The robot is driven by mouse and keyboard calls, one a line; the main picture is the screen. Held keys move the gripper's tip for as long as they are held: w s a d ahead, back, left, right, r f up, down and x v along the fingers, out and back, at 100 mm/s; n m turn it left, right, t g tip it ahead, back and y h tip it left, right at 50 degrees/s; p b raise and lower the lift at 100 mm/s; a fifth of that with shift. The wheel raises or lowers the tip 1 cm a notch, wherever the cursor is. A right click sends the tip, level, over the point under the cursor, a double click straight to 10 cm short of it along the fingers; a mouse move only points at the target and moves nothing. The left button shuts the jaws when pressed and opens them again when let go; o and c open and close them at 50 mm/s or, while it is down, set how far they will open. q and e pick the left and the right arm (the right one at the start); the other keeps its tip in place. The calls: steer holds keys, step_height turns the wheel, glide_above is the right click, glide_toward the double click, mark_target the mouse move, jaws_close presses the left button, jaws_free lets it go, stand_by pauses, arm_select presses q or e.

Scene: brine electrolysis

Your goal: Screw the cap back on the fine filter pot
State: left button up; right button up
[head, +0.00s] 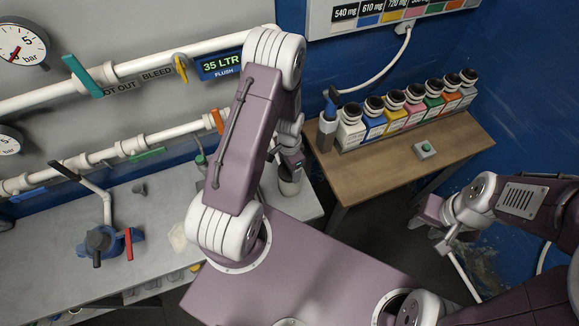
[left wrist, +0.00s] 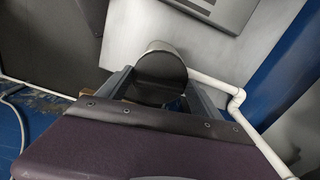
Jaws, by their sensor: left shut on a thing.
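My left gripper (head: 291,160) is low over the grey bench, at its right end. A whitish pot (head: 289,187) stands upright right under its fingers. In the left wrist view the two fingers (left wrist: 158,92) are shut on a dark round cap (left wrist: 161,74). A pale curved wall shows just beyond the cap. The cap appears to be at the pot's mouth; its thread and how tightly it sits are hidden. My right gripper (head: 433,228) hangs away to the right, its fingers apart and empty.
Pipes with valves and gauges (head: 22,45) run behind the grey bench (head: 160,220). A blue clamp-like device (head: 108,243) stands on the bench's left.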

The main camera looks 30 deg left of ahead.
arm_select(q)
steer(key=shift+m, duration=0.3)
steer(key=m, duration=0.5)
steer(key=shift+m, duration=0.4)
steer(key=m, duration=0.7)
steer(key=o, duration=1.6)
